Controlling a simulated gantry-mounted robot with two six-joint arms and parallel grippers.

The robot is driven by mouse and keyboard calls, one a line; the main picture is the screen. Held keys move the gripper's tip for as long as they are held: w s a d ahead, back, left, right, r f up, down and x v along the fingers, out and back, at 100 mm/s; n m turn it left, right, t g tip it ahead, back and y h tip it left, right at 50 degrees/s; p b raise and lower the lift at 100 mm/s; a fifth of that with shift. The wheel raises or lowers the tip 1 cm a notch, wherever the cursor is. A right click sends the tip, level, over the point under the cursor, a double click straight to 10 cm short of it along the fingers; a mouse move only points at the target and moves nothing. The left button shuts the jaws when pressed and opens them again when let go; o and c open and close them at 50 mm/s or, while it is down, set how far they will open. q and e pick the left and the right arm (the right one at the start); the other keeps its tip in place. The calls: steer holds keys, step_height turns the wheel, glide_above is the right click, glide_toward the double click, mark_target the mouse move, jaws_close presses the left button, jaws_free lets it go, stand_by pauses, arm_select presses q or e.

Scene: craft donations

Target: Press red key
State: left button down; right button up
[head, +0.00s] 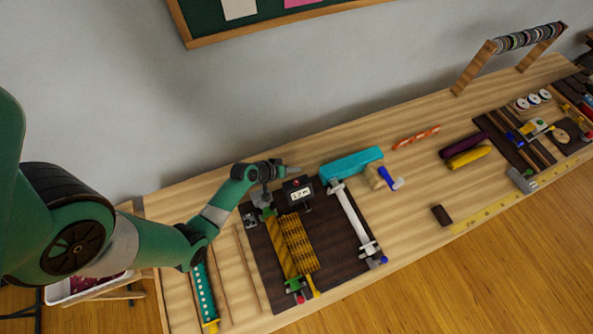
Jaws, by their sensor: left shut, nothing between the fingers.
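A small black device (288,200) with a lit white display stands at the back of a dark mat (340,258) on the bench. A small red spot, which looks like a red key (296,182), shows on its top edge; it is too small to make out clearly. My left gripper (292,171) is shut and empty, just above and behind the device. I cannot tell whether it touches the device. My right gripper is not in view.
A wall stands behind.

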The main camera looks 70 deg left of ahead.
mark_target(294, 183)
arm_select(q)
step_height(294, 183, down, 9)
steer(key=b, duration=0.7)
steer(key=shift+r+b, duration=0.2)
steer(key=shift+b, duration=0.15)
steer(key=shift+f, duration=0.1)
stand_by(1.2)
steer(key=shift+f+b, duration=0.3)
steer(key=shift+b, duration=0.05)
steer(key=shift+f+b, duration=0.4)
steer(key=shift+f, duration=0.1)
stand_by(0.5)
stand_by(0.3)
steer(key=shift+r+p, duration=0.85)
steer(key=shift+r, duration=0.05)
step_height(294, 183, up, 5)
steer(key=p, duration=0.5)
steer(key=shift+r, duration=0.1)
